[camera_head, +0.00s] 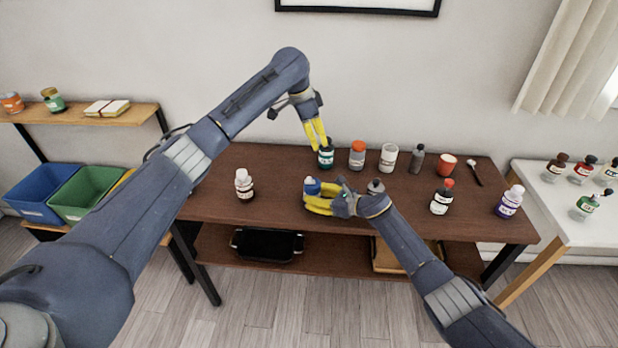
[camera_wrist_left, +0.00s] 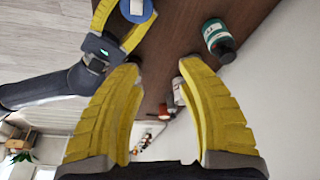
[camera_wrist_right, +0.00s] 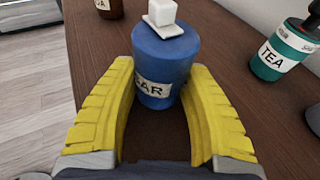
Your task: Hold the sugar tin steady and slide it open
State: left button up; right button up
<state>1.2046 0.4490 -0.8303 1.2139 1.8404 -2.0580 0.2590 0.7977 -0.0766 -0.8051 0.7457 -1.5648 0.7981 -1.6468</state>
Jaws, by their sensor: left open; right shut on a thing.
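The sugar tin (camera_head: 312,186) is a blue can near the front middle of the table. In the right wrist view the tin (camera_wrist_right: 165,60) stands upright, its label showing "AR", with a small white plate and cube knob (camera_wrist_right: 163,14) on top. My right gripper (camera_head: 308,201) is shut on the tin, a yellow finger on each side. In the left wrist view the tin (camera_wrist_left: 137,9) shows at the top, partly cut off. My left gripper (camera_head: 320,137) is open and empty, above and behind the tin, near the teal tea tin (camera_head: 326,157). How far the lid is slid I cannot tell.

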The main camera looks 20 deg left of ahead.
aim_at(309, 177)
pick_arm(q)
jog(key=s+f+m+y, duration=0.1)
jog(key=f, duration=0.3)
jog(key=s+f+m+g+y, duration=0.1)
jog(key=f, duration=0.3)
jog(key=s+a+f+m+g, duration=0.1)
jog(key=s+f, duration=0.1)
jog(key=f, duration=0.3)
jog(key=shift+y, duration=0.4)
jog(key=shift+c, duration=0.4)
grip_shut()
